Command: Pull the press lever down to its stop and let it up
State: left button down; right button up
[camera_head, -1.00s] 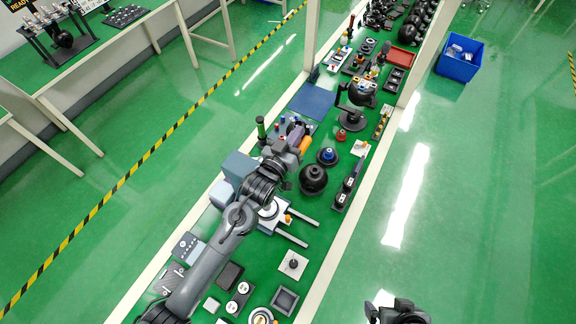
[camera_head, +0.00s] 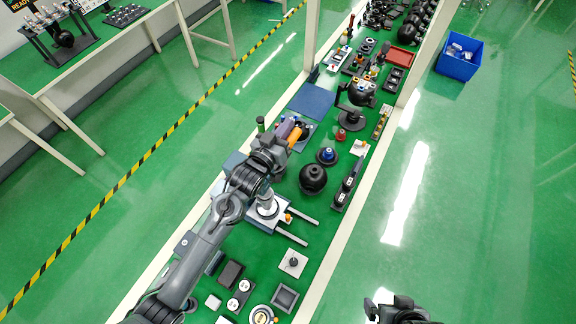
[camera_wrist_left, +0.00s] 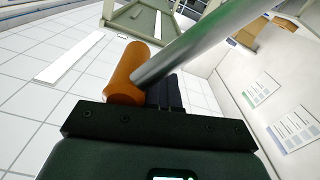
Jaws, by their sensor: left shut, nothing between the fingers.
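The press stands mid-bench in the head view; its blue-grey body (camera_head: 233,162) is mostly hidden by my left arm. Its pale base (camera_head: 262,217) shows below the arm. The lever's orange grip (camera_head: 296,135) is at my left gripper (camera_head: 283,143). In the left wrist view, the orange grip (camera_wrist_left: 126,72) sits on a silver rod (camera_wrist_left: 205,40) that crosses over the dark fingers (camera_wrist_left: 166,92). The left gripper is shut with nothing between its fingers; whether it touches the lever I cannot tell. My right gripper (camera_head: 378,302) is at the bottom edge, away from the press; its jaws are unclear.
A purple cylinder (camera_head: 286,128) and a green-topped handle (camera_head: 261,124) stand close to the left gripper. A black ball-shaped object (camera_head: 313,178) and a blue-topped piece (camera_head: 327,155) are to its right. A blue mat (camera_head: 313,101) lies beyond. Several small fixtures crowd the bench.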

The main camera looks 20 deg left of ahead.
pick_arm(q)
jog(key=shift+w+a+r, duration=0.15)
jog(key=shift+a+r, duration=0.1)
jog(key=shift+a, duration=0.35)
jog(key=a, duration=0.1)
jog(key=a+p, duration=0.1)
jog(key=shift+w+a+r, duration=0.3)
jog(key=shift+w, duration=0.05)
grip_release()
dwell(0.5)
dwell(0.5)
